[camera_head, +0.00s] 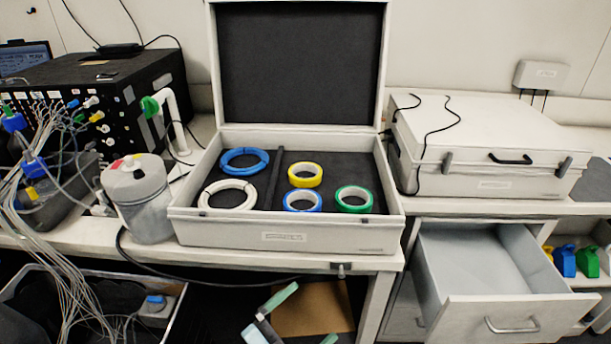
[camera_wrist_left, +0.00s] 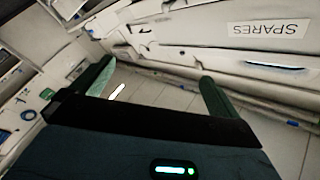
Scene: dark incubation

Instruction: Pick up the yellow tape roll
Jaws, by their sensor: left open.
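The yellow tape roll (camera_head: 305,175) lies flat on the dark lining of the open case (camera_head: 285,238), in the right compartment. It is behind the blue tape roll (camera_head: 302,199) and the green tape roll (camera_head: 354,199). My left gripper (camera_head: 303,319) is low at the bottom of the head view, below the bench front and well apart from the roll. In the left wrist view its two green fingers (camera_wrist_left: 157,90) are spread with only floor between them. I cannot make out the yellow roll in that view. My right gripper does not show.
A blue cable coil (camera_head: 245,161) and a white coil (camera_head: 228,194) lie in the case's left compartment. A grey canister (camera_head: 139,197) stands left of the case. A closed case (camera_head: 489,148) stands right, above an open drawer (camera_head: 505,313) that juts out.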

